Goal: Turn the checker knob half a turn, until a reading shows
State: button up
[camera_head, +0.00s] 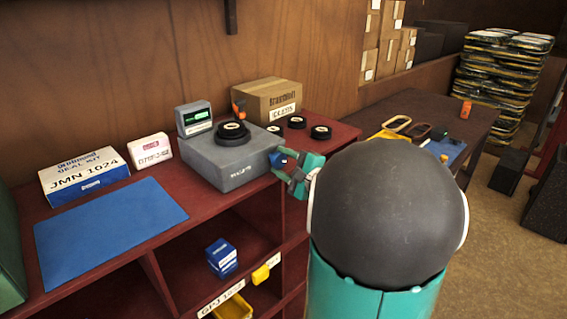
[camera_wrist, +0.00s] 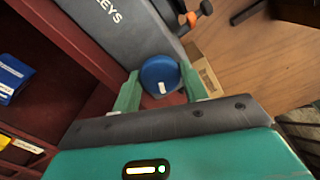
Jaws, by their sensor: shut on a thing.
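The checker (camera_head: 225,155) is a grey box on the red shelf top, with a black round part (camera_head: 233,132) on it. Its small display (camera_head: 195,115) at the back left shows a green lit patch, too small to read. The blue knob (camera_wrist: 160,74) is on the checker's side facing my gripper and has a white mark near its lower edge. My gripper (camera_head: 289,171) is at the checker's right end. In the wrist view my gripper (camera_wrist: 161,88) has a green finger on each side of the knob and is shut on it. The head view shows little of the knob.
Black rings (camera_head: 320,132) and a cardboard box (camera_head: 268,98) stand behind and right of the checker. A white box (camera_head: 150,150), a seal kit box (camera_head: 84,175) and a blue mat (camera_head: 108,225) lie left. Lower shelves hold a blue box (camera_head: 221,257).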

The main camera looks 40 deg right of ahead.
jog(key=m, duration=1.4)
dwell(0.4)
jog(key=o, duration=1)
jog(key=s, duration=1.3)
jog(key=shift+s+d, duration=0.2)
jog(key=shift+s, duration=0.2)
